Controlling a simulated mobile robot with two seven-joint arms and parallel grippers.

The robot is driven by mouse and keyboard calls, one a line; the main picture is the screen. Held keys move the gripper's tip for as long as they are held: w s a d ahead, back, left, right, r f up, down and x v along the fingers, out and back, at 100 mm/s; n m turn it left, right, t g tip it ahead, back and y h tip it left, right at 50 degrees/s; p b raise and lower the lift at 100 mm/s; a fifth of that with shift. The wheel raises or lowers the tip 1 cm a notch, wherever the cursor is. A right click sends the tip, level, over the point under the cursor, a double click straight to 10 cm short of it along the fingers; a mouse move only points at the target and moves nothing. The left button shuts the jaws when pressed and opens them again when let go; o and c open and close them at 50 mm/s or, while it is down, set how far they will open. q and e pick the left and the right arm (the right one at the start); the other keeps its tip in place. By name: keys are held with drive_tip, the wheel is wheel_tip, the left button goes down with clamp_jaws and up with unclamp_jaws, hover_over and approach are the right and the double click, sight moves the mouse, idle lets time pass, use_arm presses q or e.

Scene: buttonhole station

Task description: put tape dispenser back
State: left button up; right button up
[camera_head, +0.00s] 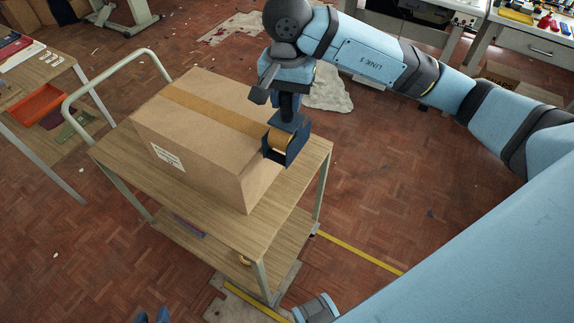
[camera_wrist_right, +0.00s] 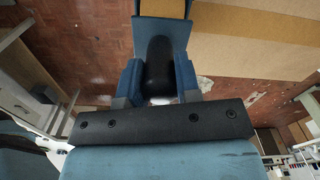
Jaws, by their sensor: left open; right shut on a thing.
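The tape dispenser (camera_head: 287,147) is dark blue with a roll of brown tape. My right gripper (camera_head: 289,106) is shut on its black handle, which shows between the two blue fingers in the right wrist view (camera_wrist_right: 158,70). The dispenser is at the right end of a closed cardboard box (camera_head: 205,125); I cannot tell whether it touches the box. A strip of brown tape (camera_head: 205,105) runs along the box top towards it. My left gripper (camera_head: 152,316) shows only as two separated blue fingertips at the bottom edge, open and empty.
The box stands on a wooden-topped cart (camera_head: 262,232) with a pale push handle (camera_head: 103,75) and a lower shelf (camera_head: 222,243) holding small items. A bench with an orange tray (camera_head: 38,104) is at left. Bare wood shows along the cart's front.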

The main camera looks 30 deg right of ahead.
wheel_tip(320, 180, down, 12)
drive_tip(key=shift+r, duration=0.1)
use_arm(q)
drive_tip(key=shift+a, duration=0.15)
use_arm(e)
wheel_tip(320, 180, down, 5)
drive_tip(key=shift+f, duration=0.1)
drive_tip(key=shift+f, duration=0.1)
drive_tip(key=o, duration=0.9)
use_arm(q)
drive_tip(key=shift+s+f, duration=0.1)
drive_tip(key=shift+f, duration=0.05)
